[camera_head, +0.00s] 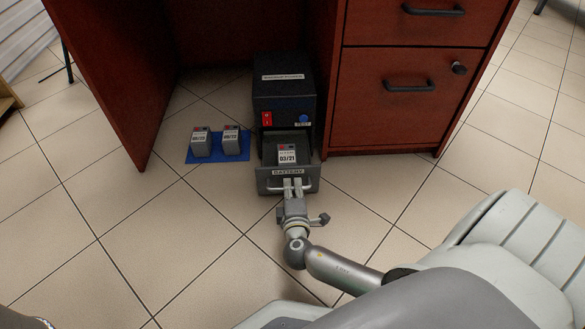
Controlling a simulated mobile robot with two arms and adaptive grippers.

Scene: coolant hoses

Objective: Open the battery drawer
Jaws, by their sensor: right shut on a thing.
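The battery drawer (267,180) is the lower part of a dark power unit (283,95) on the floor under the desk. It is pulled out toward me, and a grey battery labelled 03/21 (287,154) sits inside it. The drawer front carries a "BATTERY" label and a pale bar handle. My right gripper (292,186) is at the middle of the drawer front, shut on the handle.
Two more batteries (201,142) (231,140) stand on a blue mat (212,158) left of the unit. The desk's wooden side panel (110,80) is at the left and its drawer cabinet (400,110) at the right. The tiled floor in front is clear.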

